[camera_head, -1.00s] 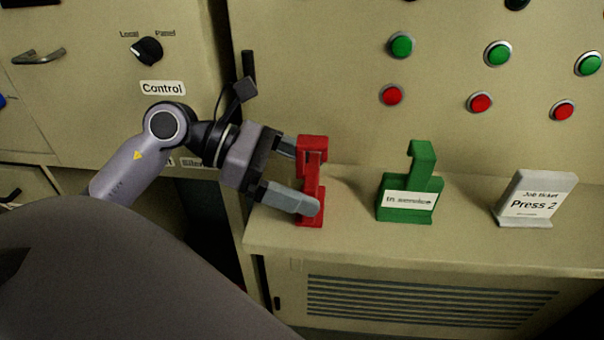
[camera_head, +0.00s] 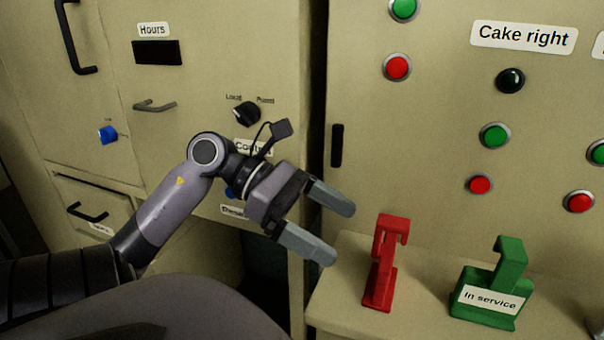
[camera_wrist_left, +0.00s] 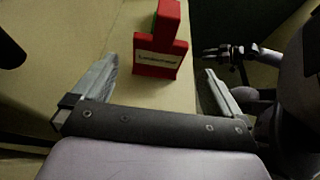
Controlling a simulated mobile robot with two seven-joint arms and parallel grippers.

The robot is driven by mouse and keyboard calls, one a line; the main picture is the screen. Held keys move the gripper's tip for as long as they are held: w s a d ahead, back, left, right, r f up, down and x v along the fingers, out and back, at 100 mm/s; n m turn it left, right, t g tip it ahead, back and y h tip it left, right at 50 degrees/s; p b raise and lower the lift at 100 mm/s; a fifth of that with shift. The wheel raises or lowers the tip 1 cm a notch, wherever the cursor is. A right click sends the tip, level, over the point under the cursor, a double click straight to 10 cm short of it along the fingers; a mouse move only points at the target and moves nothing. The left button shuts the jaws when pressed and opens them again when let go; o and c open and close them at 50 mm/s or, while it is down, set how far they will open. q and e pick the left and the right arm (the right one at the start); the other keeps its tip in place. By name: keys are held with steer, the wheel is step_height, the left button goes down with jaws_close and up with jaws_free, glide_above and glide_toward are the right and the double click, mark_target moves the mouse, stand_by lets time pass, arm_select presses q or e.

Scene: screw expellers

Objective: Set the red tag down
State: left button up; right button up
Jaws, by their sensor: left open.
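The red tag (camera_head: 382,266) stands upright on the ledge (camera_head: 345,272) at the foot of the cabinet, left of a green tag (camera_head: 492,290) labelled "In service". My left gripper (camera_head: 346,234) is open and empty, up and to the left of the red tag and apart from it. In the left wrist view the red tag (camera_wrist_left: 160,48) stands ahead, between and beyond the open fingers (camera_wrist_left: 162,88); its white label is too small to read. In that view part of another arm of mine shows at the right; its gripper (camera_wrist_left: 205,53) is small and dark.
The cabinet front carries green and red buttons (camera_head: 479,185), a black one (camera_head: 510,80) and a "Cake right" label (camera_head: 524,37). A rotary knob (camera_head: 246,112) and a handle (camera_head: 154,106) are behind my left arm. The ledge is bare just left of the red tag.

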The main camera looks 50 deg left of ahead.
arm_select(q)
steer(key=shift+v, duration=2.05)
steer(key=shift+s, duration=0.1)
